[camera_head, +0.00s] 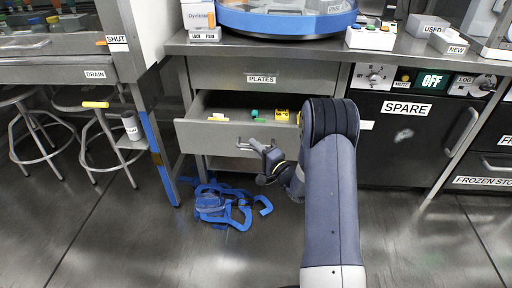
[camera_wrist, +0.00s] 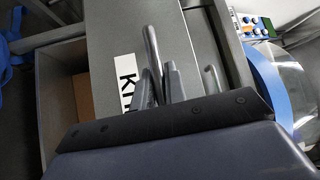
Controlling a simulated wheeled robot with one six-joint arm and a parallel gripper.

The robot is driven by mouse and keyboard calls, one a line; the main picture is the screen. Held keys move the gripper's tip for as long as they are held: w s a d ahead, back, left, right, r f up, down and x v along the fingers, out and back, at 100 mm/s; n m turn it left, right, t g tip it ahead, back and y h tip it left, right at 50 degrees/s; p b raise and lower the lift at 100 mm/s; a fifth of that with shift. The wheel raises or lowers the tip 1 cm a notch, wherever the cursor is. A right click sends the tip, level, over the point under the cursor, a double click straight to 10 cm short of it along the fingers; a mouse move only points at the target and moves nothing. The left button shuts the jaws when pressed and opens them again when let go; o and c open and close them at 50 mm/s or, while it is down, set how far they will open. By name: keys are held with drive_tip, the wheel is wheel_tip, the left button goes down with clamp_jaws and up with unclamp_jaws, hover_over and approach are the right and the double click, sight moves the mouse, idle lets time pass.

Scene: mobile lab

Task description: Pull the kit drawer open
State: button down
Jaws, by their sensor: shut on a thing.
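The kit drawer (camera_head: 200,136) is a grey metal drawer under the bench, below the drawer labelled PLATES. It stands pulled out, and its inside shows from above with small yellow and green items in it. In the wrist view its front (camera_wrist: 108,40) carries a white label, partly hidden, that begins "KI". Its bar handle (camera_wrist: 151,45) runs between my fingers. My gripper (camera_head: 258,146) is shut on the handle; its two fingers (camera_wrist: 159,82) also show in the wrist view. My arm hides the drawer's right end in the head view.
The PLATES drawer (camera_head: 230,76) above is shut. A tangle of blue strips (camera_head: 222,207) lies on the floor below the drawer. Stools (camera_head: 100,140) stand at the left, and a dark SPARE cabinet (camera_head: 390,150) is at the right.

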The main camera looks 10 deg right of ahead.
drive_tip(key=shift+s, duration=0.15)
drive_tip(key=c, duration=1.5)
unclamp_jaws()
drive_tip(key=shift+o, duration=0.2)
drive_tip(key=p+v, duration=0.2)
drive_tip(key=v, duration=0.8)
drive_tip(key=shift+s+p, duration=0.3)
drive_tip(key=shift+s, duration=0.1)
drive_tip(key=shift+d, duration=0.1)
